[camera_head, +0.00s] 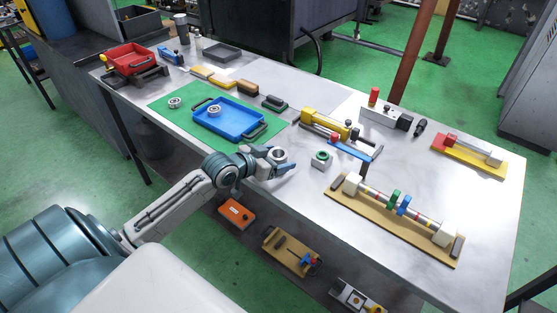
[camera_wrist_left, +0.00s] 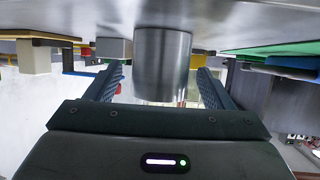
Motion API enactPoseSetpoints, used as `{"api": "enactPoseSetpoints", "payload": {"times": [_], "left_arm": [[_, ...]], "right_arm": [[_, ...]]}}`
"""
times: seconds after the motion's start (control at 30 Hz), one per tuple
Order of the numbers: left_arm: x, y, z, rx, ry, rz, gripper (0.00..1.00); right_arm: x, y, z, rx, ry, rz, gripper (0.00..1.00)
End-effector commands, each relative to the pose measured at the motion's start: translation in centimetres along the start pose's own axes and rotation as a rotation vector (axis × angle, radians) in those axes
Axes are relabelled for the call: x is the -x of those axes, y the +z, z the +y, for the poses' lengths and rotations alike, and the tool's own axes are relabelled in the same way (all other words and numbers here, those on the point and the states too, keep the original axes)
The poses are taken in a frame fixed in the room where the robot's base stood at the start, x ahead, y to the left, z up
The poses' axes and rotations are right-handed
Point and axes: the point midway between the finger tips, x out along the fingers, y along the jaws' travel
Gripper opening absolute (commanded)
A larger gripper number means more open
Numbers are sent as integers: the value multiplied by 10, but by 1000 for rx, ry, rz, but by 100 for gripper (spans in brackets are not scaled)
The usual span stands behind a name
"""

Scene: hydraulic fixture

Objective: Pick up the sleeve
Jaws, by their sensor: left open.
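The sleeve, a plain metal cylinder with an open top (camera_head: 279,156), stands upright near the table's front edge. My left gripper (camera_head: 284,159) is open with its fingers on either side of the sleeve. In the left wrist view the shiny sleeve (camera_wrist_left: 163,62) sits between the two dark ridged fingers of the left gripper (camera_wrist_left: 160,88). A gap shows on both sides, wider by the right finger, so the fingers do not appear to clamp it. My right gripper is not in view.
A green-ringed nut-like part (camera_head: 321,158) stands just right of the sleeve. A yellow and blue clamp fixture (camera_head: 327,127) is behind it. A blue tray (camera_head: 231,121) lies on a green mat (camera_head: 176,119) to the left. A rod fixture on a wooden board (camera_head: 390,222) is at the right.

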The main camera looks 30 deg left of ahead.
Motion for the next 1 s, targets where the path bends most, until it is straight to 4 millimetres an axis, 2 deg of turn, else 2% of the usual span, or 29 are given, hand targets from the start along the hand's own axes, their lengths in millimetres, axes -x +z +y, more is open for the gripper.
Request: {"api": "enactPoseSetpoints", "payload": {"times": [0.3, 0.5, 0.6, 0.87, 1.0], "left_arm": [[-4, 0, 0, -2, 1, 0, 75], [-4, 0, 0, -2, 0, 0, 36], [-4, -1, 0, -2, 1, 1, 20], [-3, -2, 0, -3, 1, 2, 20], [-1, -8, 0, -3, 1, 2, 20]], "right_arm": [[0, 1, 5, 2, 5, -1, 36], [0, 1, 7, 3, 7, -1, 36], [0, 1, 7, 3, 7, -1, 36], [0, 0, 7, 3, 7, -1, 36], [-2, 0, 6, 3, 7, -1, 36]]}}
